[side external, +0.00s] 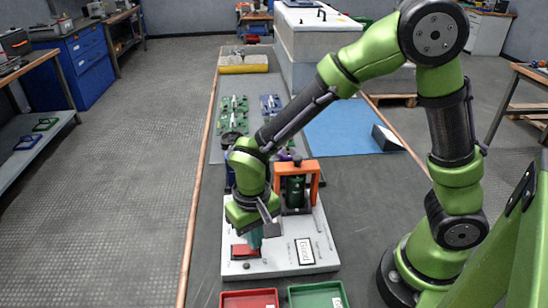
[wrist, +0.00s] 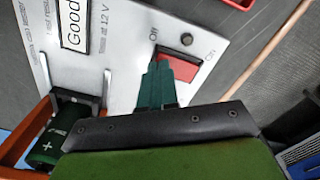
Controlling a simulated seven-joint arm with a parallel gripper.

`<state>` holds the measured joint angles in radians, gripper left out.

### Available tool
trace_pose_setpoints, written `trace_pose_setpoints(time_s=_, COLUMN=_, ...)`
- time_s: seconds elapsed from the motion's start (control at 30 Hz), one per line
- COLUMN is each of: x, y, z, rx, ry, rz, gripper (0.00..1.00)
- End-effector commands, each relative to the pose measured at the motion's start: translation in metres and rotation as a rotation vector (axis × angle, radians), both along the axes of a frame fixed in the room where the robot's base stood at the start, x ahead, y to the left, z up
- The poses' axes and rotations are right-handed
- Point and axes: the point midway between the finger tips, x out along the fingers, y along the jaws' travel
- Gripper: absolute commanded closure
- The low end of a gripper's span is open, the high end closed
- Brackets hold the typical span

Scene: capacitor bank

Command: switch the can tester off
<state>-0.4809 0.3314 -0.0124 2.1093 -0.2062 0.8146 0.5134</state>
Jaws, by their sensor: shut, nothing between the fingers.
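The can tester is a pale panel (side external: 285,262) with a "Good" display (side external: 305,251), which also shows in the wrist view (wrist: 75,28). Its red switch (wrist: 194,68) lies between the markings OFF and ON; it also shows in the side view (side external: 241,251). I cannot tell which way it is set. My gripper (side external: 254,243) is shut and empty, pointing down at the panel. In the wrist view its teal fingertips (wrist: 158,68) overlap the switch's left part, on the OFF side; I cannot tell if they touch. A green can (side external: 295,191) stands in the tester's orange frame (side external: 314,180).
A red tray (side external: 232,302) and a green tray (side external: 318,297) stand at the panel's near edge. Several green boards (side external: 233,103) lie farther back on the bench, near a blue mat (side external: 345,130). The bench right of the panel is clear.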

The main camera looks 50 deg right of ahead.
Motion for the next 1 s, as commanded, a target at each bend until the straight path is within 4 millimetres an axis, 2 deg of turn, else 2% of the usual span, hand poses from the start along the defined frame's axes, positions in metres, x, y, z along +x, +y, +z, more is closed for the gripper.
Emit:
trace_pose_setpoints(time_s=0.7, x=0.0, y=0.0, z=-0.011, rx=-0.001, ry=0.001, rz=0.0, gripper=1.0)
trace_pose_setpoints(time_s=0.87, x=0.0, y=0.0, z=-0.006, rx=0.0, ry=0.0, rz=0.0, gripper=1.0)
trace_pose_setpoints(time_s=1.0, x=0.001, y=0.0, z=0.006, rx=0.001, ry=-0.001, rz=-0.001, gripper=1.0)
